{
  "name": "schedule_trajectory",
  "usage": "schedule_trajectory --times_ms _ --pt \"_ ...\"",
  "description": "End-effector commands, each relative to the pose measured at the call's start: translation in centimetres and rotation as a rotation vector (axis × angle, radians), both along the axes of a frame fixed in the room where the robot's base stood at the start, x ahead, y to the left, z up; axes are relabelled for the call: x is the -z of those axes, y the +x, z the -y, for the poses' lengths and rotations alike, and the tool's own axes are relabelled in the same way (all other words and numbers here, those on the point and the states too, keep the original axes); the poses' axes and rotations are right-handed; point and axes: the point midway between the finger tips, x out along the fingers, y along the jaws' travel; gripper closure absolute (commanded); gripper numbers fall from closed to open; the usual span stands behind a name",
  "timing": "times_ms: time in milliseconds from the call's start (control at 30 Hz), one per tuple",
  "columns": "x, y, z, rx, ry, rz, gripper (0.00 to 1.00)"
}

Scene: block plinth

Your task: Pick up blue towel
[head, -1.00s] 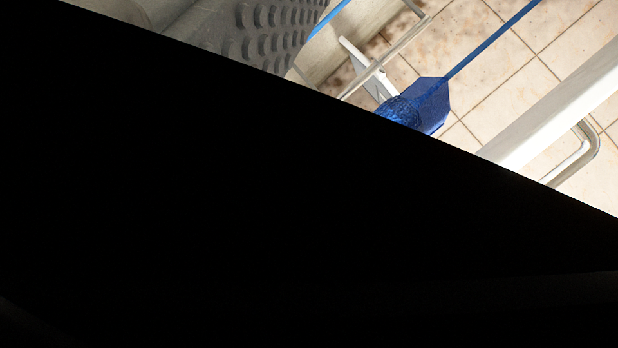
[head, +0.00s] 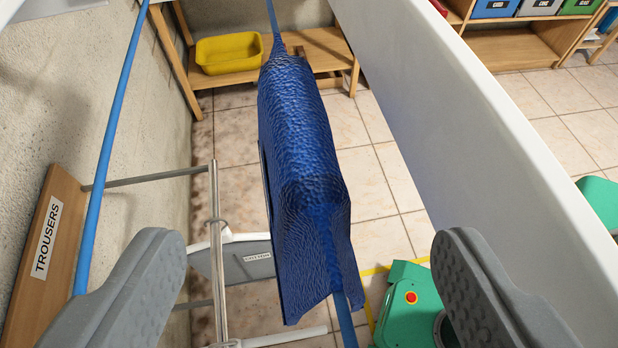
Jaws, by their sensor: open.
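The blue towel (head: 308,185) hangs draped over a thin blue line (head: 345,325) in the middle of the head view. It is textured, and its lower edges hang free. My gripper (head: 310,285) is open, with one grey ridged finger at the lower left and the other at the lower right. The towel's near end shows between the two fingers, and neither finger appears to touch it. How far the towel is from the fingertips is hard to tell.
A white beam (head: 480,130) runs along the right. A rough wall and a second blue line (head: 115,115) are at left, with a board marked TROUSERS (head: 45,235) and a metal rail (head: 215,250). A yellow tub (head: 230,54) sits on a wooden bench behind. Green equipment (head: 408,300) stands below.

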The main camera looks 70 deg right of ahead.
Motion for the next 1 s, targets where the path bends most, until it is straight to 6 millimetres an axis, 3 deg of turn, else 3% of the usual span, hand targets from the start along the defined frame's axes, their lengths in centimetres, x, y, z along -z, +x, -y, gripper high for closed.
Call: schedule_trajectory --times_ms 400,1000 --pt "2.4 1.7 4.0 0.002 -0.002 -0.004 0.3" --pt "4.4 3.1 6.8 0.002 0.0 -0.006 0.3"
